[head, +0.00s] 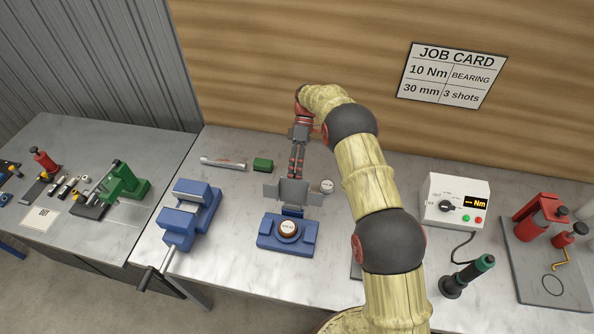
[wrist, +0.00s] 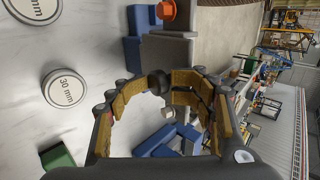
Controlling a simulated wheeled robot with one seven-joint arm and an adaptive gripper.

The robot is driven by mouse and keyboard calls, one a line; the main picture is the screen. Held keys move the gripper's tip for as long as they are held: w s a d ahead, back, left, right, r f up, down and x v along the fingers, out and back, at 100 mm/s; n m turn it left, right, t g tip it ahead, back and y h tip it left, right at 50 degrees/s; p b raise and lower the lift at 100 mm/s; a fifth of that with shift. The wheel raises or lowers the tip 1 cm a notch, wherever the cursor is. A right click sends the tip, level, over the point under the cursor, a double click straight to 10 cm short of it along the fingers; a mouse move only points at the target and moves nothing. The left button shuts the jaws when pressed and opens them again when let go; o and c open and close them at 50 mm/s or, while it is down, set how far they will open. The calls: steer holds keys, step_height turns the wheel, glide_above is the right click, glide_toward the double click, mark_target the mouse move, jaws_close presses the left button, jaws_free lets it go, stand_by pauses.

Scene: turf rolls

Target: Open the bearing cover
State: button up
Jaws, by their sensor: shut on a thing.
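In the wrist view my gripper's fingers (wrist: 160,95) close around a dark knob (wrist: 158,82) at the edge of the grey cover (wrist: 168,52). The exact contact is partly hidden by the fingers.
A white 30 mm disc (head: 327,186) lies right of the cover. A blue vise (head: 190,215) stands at left, a green block (head: 263,165) and a wrench (head: 223,163) behind. A torque meter (head: 455,203) and dark tool (head: 467,275) are at right.

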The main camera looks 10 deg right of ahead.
steer(key=shift+o, duration=1.2)
steer(key=shift+s+f, duration=0.1)
steer(key=shift+f, duration=0.15)
steer(key=shift+w+r, duration=0.2)
steer(key=shift+r, duration=0.05)
steer(key=v, duration=0.7)
steer(key=shift+w+r, duration=0.15)
steer(key=shift+w, duration=0.1)
steer(key=shift+c, duration=0.3)
